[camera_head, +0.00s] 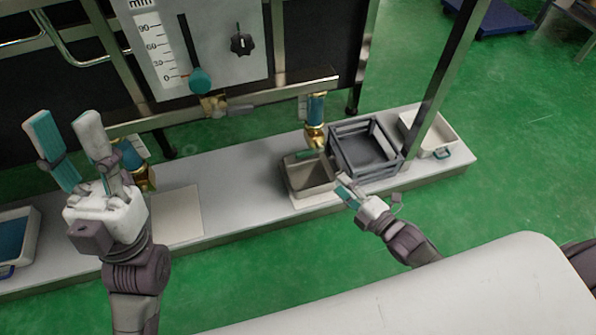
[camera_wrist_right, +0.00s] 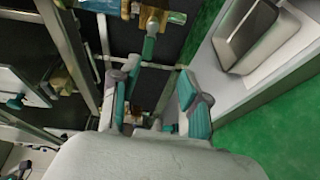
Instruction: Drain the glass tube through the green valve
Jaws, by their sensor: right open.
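A glass tube (camera_head: 316,107) with teal contents stands upright at the bench's back edge. Below it is a brass fitting (camera_head: 315,135) with a green valve handle (camera_head: 310,151), above a grey tray (camera_head: 308,176). In the right wrist view the green handle (camera_wrist_right: 149,46) shows just beyond my fingertips. My right gripper (camera_head: 345,187) is open and empty, beside the tray's right front corner; its two fingers also show in the right wrist view (camera_wrist_right: 158,76). My left gripper (camera_head: 64,121) is open and empty at the left, fingers pointing up. It partly hides a second tube (camera_head: 132,154) with brass fitting.
A dark grey crate (camera_head: 365,170) stands close right of the tray. A white bin (camera_head: 436,138) is behind a metal post (camera_head: 450,75). A gauge panel (camera_head: 190,45) hangs above. A blue-lined tray (camera_head: 12,240) sits far left. The bench middle is clear.

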